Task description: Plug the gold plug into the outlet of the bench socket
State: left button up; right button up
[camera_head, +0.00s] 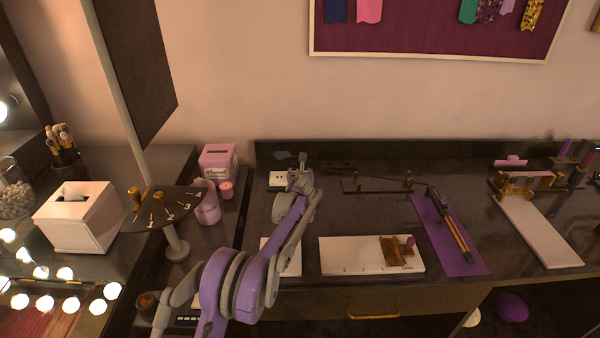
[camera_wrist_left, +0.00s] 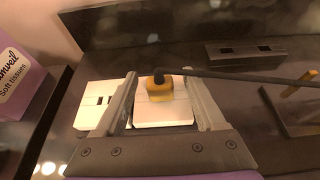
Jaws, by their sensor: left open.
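The bench socket (camera_head: 276,179) is a small white block at the back left of the dark bench, with dark slots. In the left wrist view the white socket (camera_wrist_left: 96,118) shows slots at its left, and a white face (camera_wrist_left: 165,112) lies between my fingers. The gold plug (camera_wrist_left: 158,90) stands at the far edge of that white face, with a black cable leaving its top to the right. Whether its prongs are in an outlet is hidden. My left gripper (camera_head: 303,163) is open, its fingers (camera_wrist_left: 163,98) apart on either side of the plug. My right gripper is not in view.
The cable runs right past a dark rail (camera_head: 380,187) towards a curling iron (camera_head: 452,227) on a purple mat (camera_head: 468,255). A white board (camera_head: 345,256) lies in front. A pink tissue box (camera_head: 218,158) and candle (camera_head: 226,190) stand left.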

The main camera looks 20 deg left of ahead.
pick_arm(q)
jog(key=v, duration=1)
jog(key=shift+s+r+b, duration=0.1)
jog(key=shift+s+b, duration=0.1)
jog(key=shift+b, duration=0.2)
jog(key=shift+s+d+r, duration=0.1)
jog(key=shift+s, duration=0.05)
jog(key=shift+s+r, duration=0.15)
jog(key=shift+s, duration=0.05)
jog(key=s+d+r+n+g+h+p, duration=0.1)
jog(key=s+d+r+n+g, duration=0.15)
jog(key=s+n, duration=0.55)
jog(key=s+d+r+n+g+h+p, duration=0.1)
jog(key=s+d+r+n, duration=0.15)
jog(key=s+n, duration=0.6)
jog(key=s+d+f+n+g+h+p, duration=0.1)
jog(key=s+d+f+n, duration=0.1)
jog(key=s, duration=0.7)
jog(key=s+d+f+n+g+h+p, duration=0.1)
jog(key=s+d+f+n, duration=0.1)
jog(key=s+d+n, duration=0.3)
jog(key=s+d+f+n+g+h+p, duration=0.1)
jog(key=s+n, duration=0.6)
jog(key=s, duration=0.7)
notch_tip(320, 180, down, 2)
jog(key=d+h, duration=0.1)
jog(key=d, duration=0.2)
